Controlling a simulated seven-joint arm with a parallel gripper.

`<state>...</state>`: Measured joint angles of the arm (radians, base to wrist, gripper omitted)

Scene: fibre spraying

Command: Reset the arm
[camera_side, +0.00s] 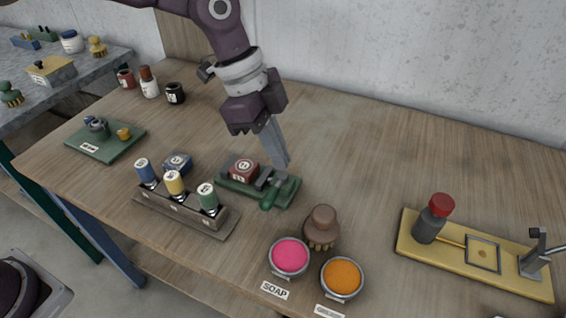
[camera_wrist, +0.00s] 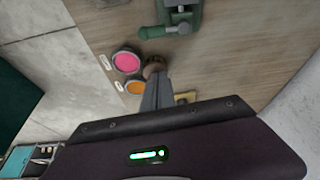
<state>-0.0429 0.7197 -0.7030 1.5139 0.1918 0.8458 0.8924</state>
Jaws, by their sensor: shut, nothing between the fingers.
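My gripper (camera_side: 282,160) hangs from the purple arm over the middle of the wooden table (camera_side: 350,130), its fingers together and empty. In the side view the fingertips overlap the right part of a green vise-like fixture (camera_side: 285,192); I cannot tell whether they touch it. In the wrist view my closed fingers (camera_wrist: 157,85) point toward a brown-topped brush (camera_wrist: 153,66), and the green fixture (camera_wrist: 180,28) is further up.
A rack (camera_side: 185,215) with blue, yellow and green bottles stands left. Pink (camera_side: 290,255) and orange (camera_side: 341,277) bowls sit in front by the brush (camera_side: 322,228). A yellow board (camera_side: 470,258) with a red-capped bottle (camera_side: 434,220) lies right. Back centre-right is clear.

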